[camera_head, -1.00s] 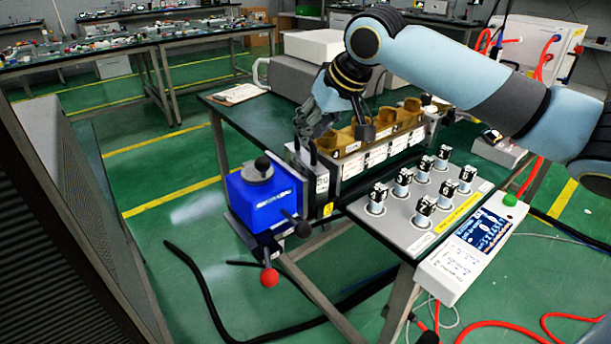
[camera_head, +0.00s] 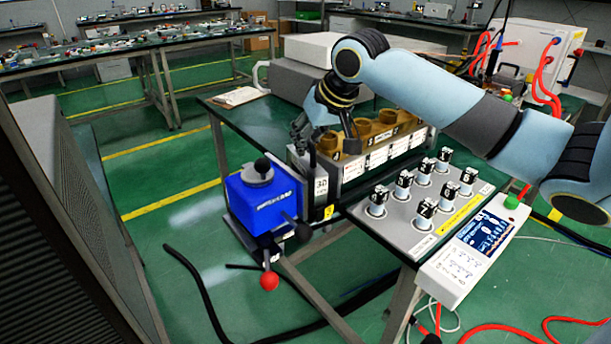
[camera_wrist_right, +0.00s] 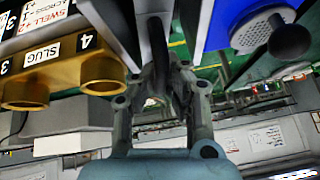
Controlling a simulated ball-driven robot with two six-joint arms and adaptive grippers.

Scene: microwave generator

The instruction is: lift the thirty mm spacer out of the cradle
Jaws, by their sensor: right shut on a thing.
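The thirty mm spacer (camera_head: 321,187) is an upright grey piece with a white label reading 30, at the left end of the row of gold cups in the head view. It stands beside the blue block, low in its cradle. The cradle's edges are hard to tell from the dark parts around it. My right gripper (camera_head: 318,137) is above the spacer and shut on its dark upper part. In the right wrist view the gripper (camera_wrist_right: 160,85) closes around this dark upright part, and the contact is partly hidden. My left gripper is not in view.
A blue block (camera_head: 262,198) with a black knob and a red ball lever stands close on the left. Gold cups (camera_head: 383,130) stand close on the right. A grey panel (camera_head: 400,215) with several numbered posts and a screen box (camera_head: 470,250) lie in front.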

